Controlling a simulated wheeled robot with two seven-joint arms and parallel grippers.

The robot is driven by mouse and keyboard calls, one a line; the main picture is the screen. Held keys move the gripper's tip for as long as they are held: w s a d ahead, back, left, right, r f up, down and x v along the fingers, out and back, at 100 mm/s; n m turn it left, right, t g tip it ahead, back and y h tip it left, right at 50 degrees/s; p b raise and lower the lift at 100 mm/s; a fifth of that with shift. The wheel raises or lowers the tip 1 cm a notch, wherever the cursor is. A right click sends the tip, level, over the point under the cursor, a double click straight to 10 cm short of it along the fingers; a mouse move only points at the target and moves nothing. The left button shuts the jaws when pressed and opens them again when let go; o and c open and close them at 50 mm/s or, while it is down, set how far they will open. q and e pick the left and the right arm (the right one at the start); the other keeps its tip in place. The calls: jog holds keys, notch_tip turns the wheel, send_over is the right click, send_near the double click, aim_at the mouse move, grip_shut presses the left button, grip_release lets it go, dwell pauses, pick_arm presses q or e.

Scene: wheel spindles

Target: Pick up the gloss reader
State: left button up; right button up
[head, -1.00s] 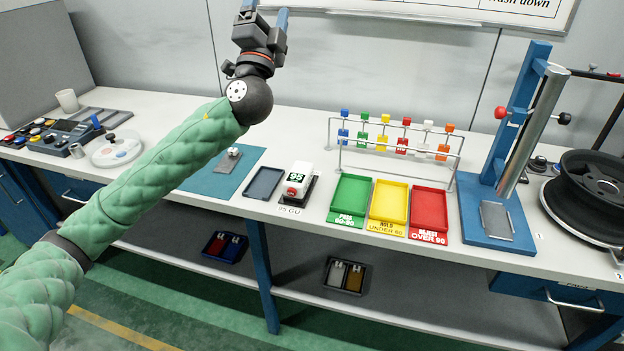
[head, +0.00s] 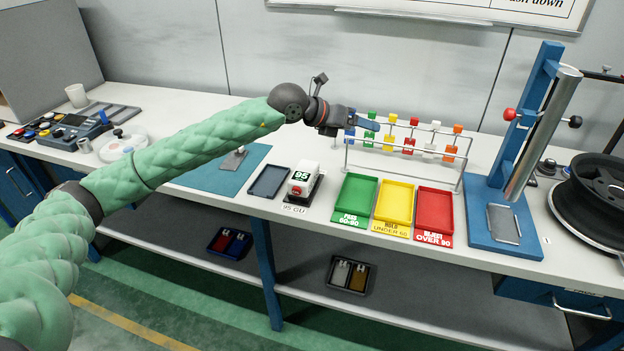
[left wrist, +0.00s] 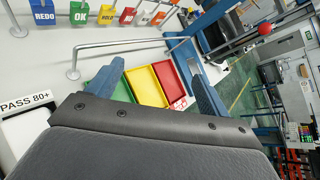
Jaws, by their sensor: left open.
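The gloss reader (head: 303,178) appears to be the white block with a green "95" display, on a dark base behind the "95 GU" label, near the bench's front edge. My left gripper (head: 374,130) is open and empty, above and behind the reader to its right, by the tag rack. In the left wrist view its two blue fingers (left wrist: 153,64) are spread with nothing between them. A white part marked "PASS 80+" (left wrist: 24,101) at that view's left edge may belong to the reader; I cannot tell. My right gripper is not in view.
Green (head: 355,196), yellow (head: 395,203) and red (head: 434,212) trays lie right of the reader. An empty dark tray (head: 269,182) is left of it. A rack of coloured tags (head: 410,140) stands behind. A blue stand with a metal cylinder (head: 543,130) rises at right.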

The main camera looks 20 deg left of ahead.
pick_arm(q)
jog(key=w+a+f+n+y, duration=0.2)
jog(key=a+f+y, duration=0.3)
jog(key=a+f, duration=0.15)
jog(key=n+g+y, duration=0.2)
jog(key=y, duration=0.3)
send_over(306, 167)
jog(key=s, duration=0.2)
jog(key=f, duration=0.2)
jog(key=shift+d+f, duration=0.3)
jog(key=shift+f, duration=0.1)
jog(key=shift+s+a+f+n+g, duration=0.1)
jog(key=shift+s+a+n+g, duration=0.1)
jog(key=shift+a+n+g, duration=0.1)
jog(key=shift+w+f, duration=0.1)
jog(key=shift+f, duration=0.15)
jog(key=shift+p+x, duration=0.55)
jog(key=shift+x, duration=0.55)
jog(key=p+x, duration=0.1)
jog(key=x, duration=0.1)
jog(key=p+x, duration=0.1)
jog(key=x, duration=0.2)
jog(key=shift+f+p, duration=0.15)
jog(key=shift+p, duration=0.25)
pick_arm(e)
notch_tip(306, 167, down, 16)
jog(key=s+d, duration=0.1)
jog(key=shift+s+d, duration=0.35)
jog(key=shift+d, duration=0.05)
